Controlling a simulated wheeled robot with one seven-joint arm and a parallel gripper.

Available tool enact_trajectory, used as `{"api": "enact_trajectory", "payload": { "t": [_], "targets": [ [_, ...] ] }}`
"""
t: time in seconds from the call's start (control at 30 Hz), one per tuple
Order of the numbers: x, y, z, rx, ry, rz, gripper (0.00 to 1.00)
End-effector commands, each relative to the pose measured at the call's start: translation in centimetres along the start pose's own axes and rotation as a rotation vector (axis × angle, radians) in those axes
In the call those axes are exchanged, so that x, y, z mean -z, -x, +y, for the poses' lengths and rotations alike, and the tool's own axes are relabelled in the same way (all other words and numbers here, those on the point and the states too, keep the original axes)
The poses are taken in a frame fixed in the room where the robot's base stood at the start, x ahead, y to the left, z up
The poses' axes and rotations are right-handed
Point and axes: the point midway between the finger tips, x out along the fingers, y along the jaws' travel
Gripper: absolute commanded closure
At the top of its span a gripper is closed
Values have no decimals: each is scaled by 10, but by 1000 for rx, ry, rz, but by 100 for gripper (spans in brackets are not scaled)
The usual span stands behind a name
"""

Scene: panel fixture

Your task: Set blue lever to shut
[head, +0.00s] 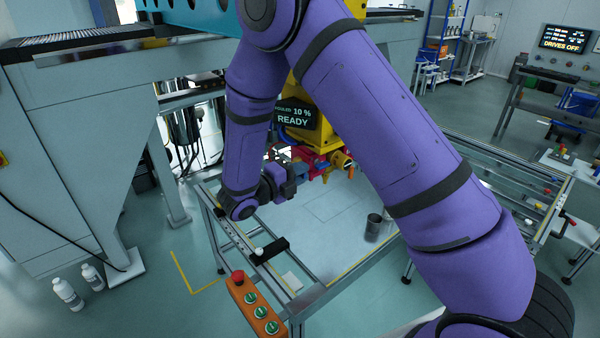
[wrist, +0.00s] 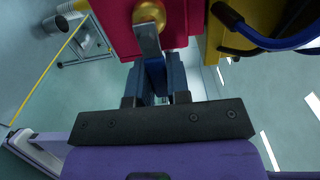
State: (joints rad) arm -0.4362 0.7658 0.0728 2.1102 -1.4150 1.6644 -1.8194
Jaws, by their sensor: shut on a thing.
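The blue lever (wrist: 156,76) shows in the wrist view as a blue grip on a flat grey metal arm, which runs from a brass-coloured pivot on a red block (wrist: 117,28) straight toward my wrist. My gripper (wrist: 155,78) has one finger on each side of the blue grip and is shut on it. In the head view my gripper (head: 302,174) is at the left side of the red fitting under the yellow machine. The lever's grip is mostly hidden there by my fingers.
A yellow handle (head: 341,160) is just right of the red fitting. A display (head: 293,117) above reads 10 % and READY. A grey cup (head: 373,224) stands on the pale table (head: 325,225). An orange button box (head: 256,308) is at the front. Blue hoses (wrist: 265,38) hang close by.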

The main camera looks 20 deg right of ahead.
Motion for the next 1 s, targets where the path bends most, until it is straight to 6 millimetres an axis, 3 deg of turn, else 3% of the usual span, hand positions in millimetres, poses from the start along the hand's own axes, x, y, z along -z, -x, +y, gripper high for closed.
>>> {"api": "enact_trajectory", "payload": {
  "t": [0.37,1.0],
  "targets": [
    [0,1,8,1,-153,-1,100],
    [-12,1,31,0,-747,-1,100]
  ]
}}
